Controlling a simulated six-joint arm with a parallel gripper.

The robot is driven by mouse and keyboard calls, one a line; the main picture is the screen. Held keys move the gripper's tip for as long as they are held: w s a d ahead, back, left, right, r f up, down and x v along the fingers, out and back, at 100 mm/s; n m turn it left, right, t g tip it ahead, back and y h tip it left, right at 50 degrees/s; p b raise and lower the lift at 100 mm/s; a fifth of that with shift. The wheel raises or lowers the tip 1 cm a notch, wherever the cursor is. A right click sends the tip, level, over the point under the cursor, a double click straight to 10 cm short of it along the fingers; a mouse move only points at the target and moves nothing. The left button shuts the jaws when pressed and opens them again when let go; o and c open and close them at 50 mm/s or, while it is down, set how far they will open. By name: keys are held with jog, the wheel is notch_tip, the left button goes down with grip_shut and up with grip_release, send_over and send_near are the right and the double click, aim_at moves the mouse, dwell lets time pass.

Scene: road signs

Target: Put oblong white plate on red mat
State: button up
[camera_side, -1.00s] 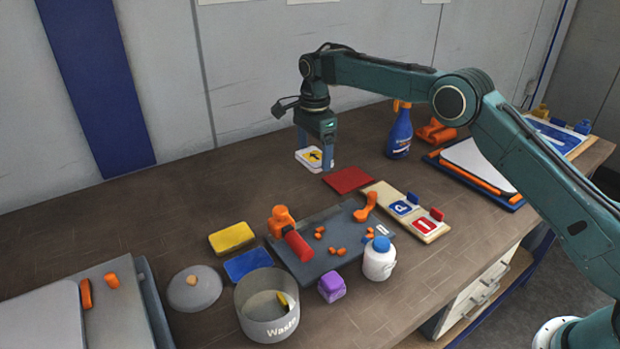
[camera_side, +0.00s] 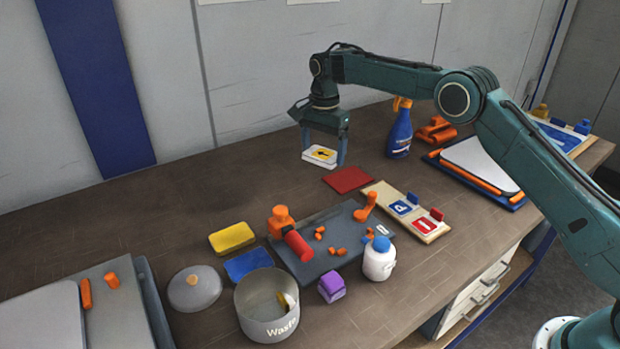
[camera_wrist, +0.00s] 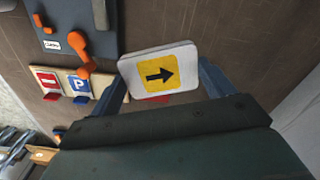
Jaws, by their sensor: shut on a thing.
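The oblong white plate (camera_side: 313,160) carries a yellow square with a black arrow. My gripper (camera_side: 323,158) is shut on it and holds it above the table, behind and to the left of the red mat (camera_side: 349,180). In the wrist view the plate (camera_wrist: 131,72) sits between the two blue fingers of my gripper (camera_wrist: 162,84), slightly tilted. The red mat lies flat and empty on the table. Only a sliver of the red mat (camera_wrist: 153,99) shows below the plate in the wrist view; the rest is hidden.
A wooden board (camera_side: 432,238) with blue and red signs lies just right of the mat. A dark tray (camera_side: 330,262) with orange parts is in front. A blue spray bottle (camera_side: 399,135) stands behind to the right. The table left of the mat is clear.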

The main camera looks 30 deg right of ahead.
jog(key=d+n, duration=0.4)
jog(key=n, duration=1)
send_over(348, 178)
jog(key=shift+s+f, duration=0.1)
jog(key=shift+f, duration=0.25)
jog(key=shift+f, duration=4.05)
jog(key=shift+f, duration=0.1)
jog(key=o, duration=1)
